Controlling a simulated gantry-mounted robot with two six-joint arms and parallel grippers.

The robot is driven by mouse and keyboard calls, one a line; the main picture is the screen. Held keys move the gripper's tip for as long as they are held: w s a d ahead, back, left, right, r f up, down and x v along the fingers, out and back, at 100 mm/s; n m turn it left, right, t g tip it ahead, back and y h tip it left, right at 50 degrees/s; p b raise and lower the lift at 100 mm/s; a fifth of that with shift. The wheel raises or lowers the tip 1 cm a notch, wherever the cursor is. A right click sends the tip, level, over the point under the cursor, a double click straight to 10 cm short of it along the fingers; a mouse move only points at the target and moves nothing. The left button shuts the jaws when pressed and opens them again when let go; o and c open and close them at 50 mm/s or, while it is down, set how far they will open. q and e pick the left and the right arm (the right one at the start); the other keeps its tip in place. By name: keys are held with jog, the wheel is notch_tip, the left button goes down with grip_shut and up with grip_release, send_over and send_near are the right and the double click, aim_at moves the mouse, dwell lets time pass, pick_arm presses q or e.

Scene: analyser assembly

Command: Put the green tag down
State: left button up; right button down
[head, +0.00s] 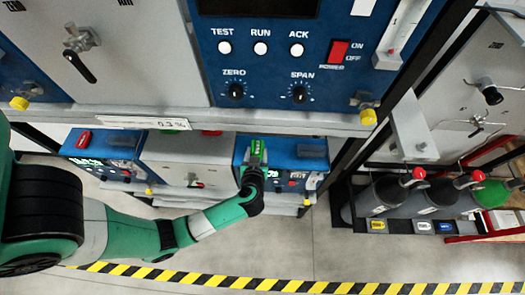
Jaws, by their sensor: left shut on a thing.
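My left arm reaches in from the left, and its gripper (254,161) is small and far off. It is shut on the green tag (257,146), a small bright green piece with pale marks. The tag is over the right-hand blue unit (310,147) of the lower row. I cannot tell whether the tag touches the unit's top. My right gripper is not in view.
A large blue panel (270,75) with buttons and knobs and its shelf edge (320,122) overhang the lower row. A red tag (83,139) lies on the left lower unit. Gas cylinders (436,196) stand in a rack at right. Striped tape (330,287) crosses open floor.

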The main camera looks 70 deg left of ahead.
aim_at(261, 147)
pick_arm(q)
jog(key=w+a+f, duration=0.1)
jog(key=w+a+f+b, duration=0.1)
jog(key=f, duration=0.1)
jog(key=w+a+f+b, duration=0.1)
jog(key=a+f, duration=0.1)
jog(key=shift+f, duration=0.25)
jog(key=shift+w+a+f, duration=0.3)
jog(key=shift+w+a, duration=0.05)
jog(key=f+b, duration=0.2)
jog(key=f, duration=0.1)
jog(key=shift+w+a, duration=0.15)
jog(key=shift+a, duration=0.05)
jog(key=shift+f, duration=0.4)
jog(key=shift+r, duration=0.1)
jog(key=o, duration=1.3)
jog(key=shift+o, duration=0.2)
